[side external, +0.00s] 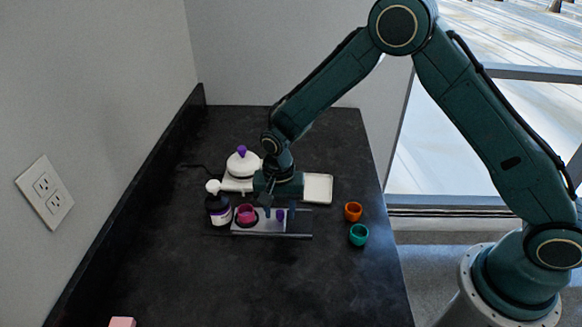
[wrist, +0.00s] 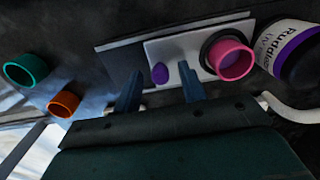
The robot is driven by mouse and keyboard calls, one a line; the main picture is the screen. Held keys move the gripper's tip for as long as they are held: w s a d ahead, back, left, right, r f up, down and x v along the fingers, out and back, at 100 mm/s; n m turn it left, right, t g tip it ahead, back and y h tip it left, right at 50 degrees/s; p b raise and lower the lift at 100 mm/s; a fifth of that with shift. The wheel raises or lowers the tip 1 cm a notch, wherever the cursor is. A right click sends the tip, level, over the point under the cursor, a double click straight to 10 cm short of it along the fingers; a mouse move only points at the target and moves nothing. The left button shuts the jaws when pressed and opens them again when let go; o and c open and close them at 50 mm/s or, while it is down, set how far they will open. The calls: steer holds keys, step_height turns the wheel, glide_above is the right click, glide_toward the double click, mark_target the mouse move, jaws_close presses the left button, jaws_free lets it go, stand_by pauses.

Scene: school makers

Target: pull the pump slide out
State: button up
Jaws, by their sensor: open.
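The pump slide (side external: 262,227) is a pale plate between two rails, with a small purple knob (side external: 281,216) on top. A pink cup (side external: 246,213) sits in a dark ring at its left end. In the wrist view the slide (wrist: 190,47) spans the upper middle, with the knob (wrist: 160,73) and the pink cup (wrist: 231,59) on it. My gripper (side external: 280,211) is open and points down over the knob. In the wrist view its two fingers (wrist: 159,78) stand on either side of the knob, with gaps showing. Finger depth against the knob is unclear.
A white pot (side external: 242,164) and a white tray (side external: 318,188) are behind. Orange (side external: 353,211) and teal (side external: 358,235) cups stand right. The front counter (side external: 250,285) is mostly clear.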

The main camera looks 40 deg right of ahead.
jaws_close()
steer(key=s+d, duration=0.7)
steer(key=shift+s+d, duration=0.25)
stand_by(0.3)
steer(key=shift+c, duration=0.9)
jaws_free()
steer(key=shift+o, duration=0.9)
